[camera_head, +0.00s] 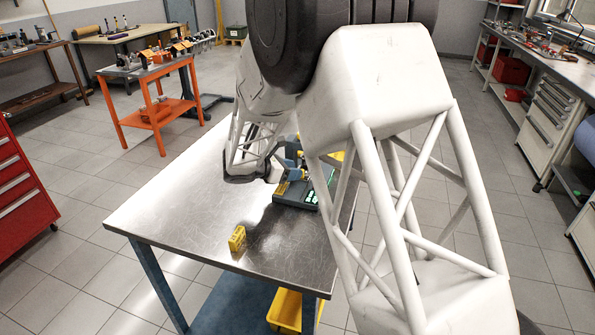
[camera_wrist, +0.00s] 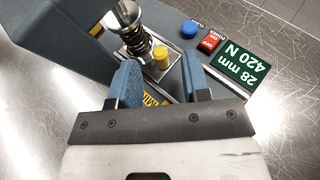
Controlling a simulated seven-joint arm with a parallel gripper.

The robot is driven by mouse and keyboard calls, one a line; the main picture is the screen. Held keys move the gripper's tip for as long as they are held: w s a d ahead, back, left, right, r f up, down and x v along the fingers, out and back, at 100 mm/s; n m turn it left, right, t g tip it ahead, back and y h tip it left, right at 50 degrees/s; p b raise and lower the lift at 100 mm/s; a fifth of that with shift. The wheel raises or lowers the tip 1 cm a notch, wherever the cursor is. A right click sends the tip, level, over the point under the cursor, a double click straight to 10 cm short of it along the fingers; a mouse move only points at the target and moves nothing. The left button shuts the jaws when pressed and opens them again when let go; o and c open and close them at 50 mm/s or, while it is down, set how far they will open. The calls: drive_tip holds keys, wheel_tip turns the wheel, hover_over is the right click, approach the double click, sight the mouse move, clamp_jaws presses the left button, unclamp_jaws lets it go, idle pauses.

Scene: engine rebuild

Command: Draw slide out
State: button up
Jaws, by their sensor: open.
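A dark grey bench device (camera_head: 295,195) stands on the metal table; it also shows in the wrist view (camera_wrist: 75,22). In the wrist view a coil spring (camera_wrist: 136,38) stands on a metal plate that appears to be the slide (camera_wrist: 174,75). A short yellow knob (camera_wrist: 161,57) rises from this plate beside the spring. My gripper (camera_wrist: 160,66) is open, with one blue finger on each side of the knob and visible gaps. The fingers partly hide the plate, and a yellow label shows between them. In the head view my arm hides much of the device.
The device has a blue button (camera_wrist: 188,28), a red switch (camera_wrist: 211,42) and a green display (camera_wrist: 243,72) reading 28 mm, 420 N. A small yellow block (camera_head: 237,239) stands near the front of the table (camera_head: 165,205). The table's left part is clear.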

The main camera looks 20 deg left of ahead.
drive_tip(key=shift+x, duration=1.1)
clamp_jaws()
